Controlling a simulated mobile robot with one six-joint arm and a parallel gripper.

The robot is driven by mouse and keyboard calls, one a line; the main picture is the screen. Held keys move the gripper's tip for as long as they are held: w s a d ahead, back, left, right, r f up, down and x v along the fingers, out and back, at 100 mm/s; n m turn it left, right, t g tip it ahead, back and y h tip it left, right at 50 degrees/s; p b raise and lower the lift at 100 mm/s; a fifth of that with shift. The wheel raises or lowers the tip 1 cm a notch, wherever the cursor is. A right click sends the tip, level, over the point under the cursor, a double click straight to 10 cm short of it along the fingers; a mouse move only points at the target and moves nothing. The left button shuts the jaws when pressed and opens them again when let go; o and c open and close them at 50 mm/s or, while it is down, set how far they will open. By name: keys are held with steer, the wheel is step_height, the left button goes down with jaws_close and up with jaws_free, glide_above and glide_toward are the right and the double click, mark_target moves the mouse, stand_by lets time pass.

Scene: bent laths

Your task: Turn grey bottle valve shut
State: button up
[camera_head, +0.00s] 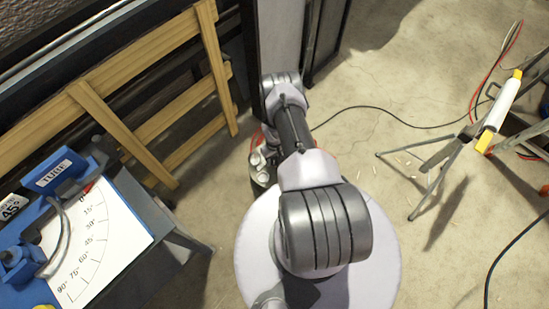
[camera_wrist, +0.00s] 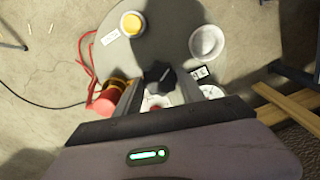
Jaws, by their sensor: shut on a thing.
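In the wrist view my gripper (camera_wrist: 165,88) reaches down with a finger on each side of a dark valve knob (camera_wrist: 159,74). It is shut on this knob. The bottle body under the knob is mostly hidden by my gripper; a pale part with a bit of red (camera_wrist: 155,101) shows between the fingers. In the head view a cluster of silvery fittings (camera_head: 259,160) shows beside my arm, which hides my gripper there.
In the wrist view, a yellow-topped round fitting (camera_wrist: 132,23), a pale round cap (camera_wrist: 207,42), a red hose (camera_wrist: 83,50) and a red-and-brass fitting (camera_wrist: 105,98) are close by. In the head view, a blue bench (camera_head: 30,287) and wooden frame (camera_head: 143,58) are left, a tripod stand (camera_head: 440,165) right.

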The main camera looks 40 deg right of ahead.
steer(key=m+b, duration=0.3)
steer(key=m, duration=0.2)
steer(key=shift+f+m, duration=0.1)
steer(key=shift+m, duration=0.3)
steer(key=m+b, duration=0.2)
steer(key=m, duration=0.4)
steer(key=m+b, duration=0.2)
steer(key=m, duration=0.4)
steer(key=shift+m, duration=0.3)
steer(key=m+b, duration=0.1)
steer(key=m, duration=0.4)
steer(key=shift+m, duration=0.4)
steer(key=o, duration=1.4)
steer(key=shift+c, duration=0.2)
